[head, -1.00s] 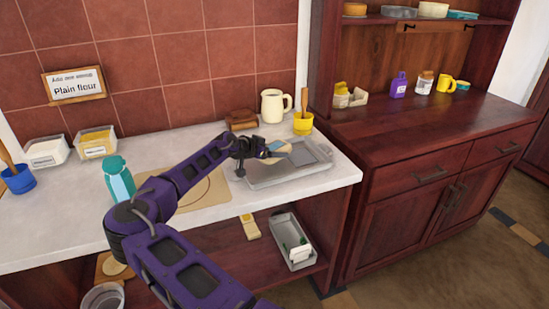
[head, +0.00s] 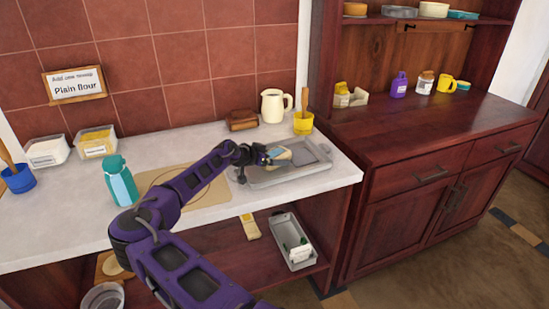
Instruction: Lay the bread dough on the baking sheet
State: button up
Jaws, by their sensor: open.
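The grey metal baking sheet (head: 312,172) lies on the white counter near its right end. The pale bread dough (head: 279,154) is over or on the left part of the sheet, partly hidden behind my gripper. My gripper (head: 275,157) is open at the dough, above the sheet. I cannot tell whether the fingers touch the dough, or whether the dough rests fully on the sheet.
A tan board or mat (head: 205,190) lies left of the sheet, with a teal bottle (head: 121,182) beside it. Behind the sheet stand a brown loaf-like block (head: 242,120), a cream jug (head: 274,106) and a yellow pot (head: 303,123). A wooden cabinet (head: 430,130) stands to the right.

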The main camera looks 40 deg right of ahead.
jog(key=v, duration=1.2)
jog(key=shift+r, duration=0.1)
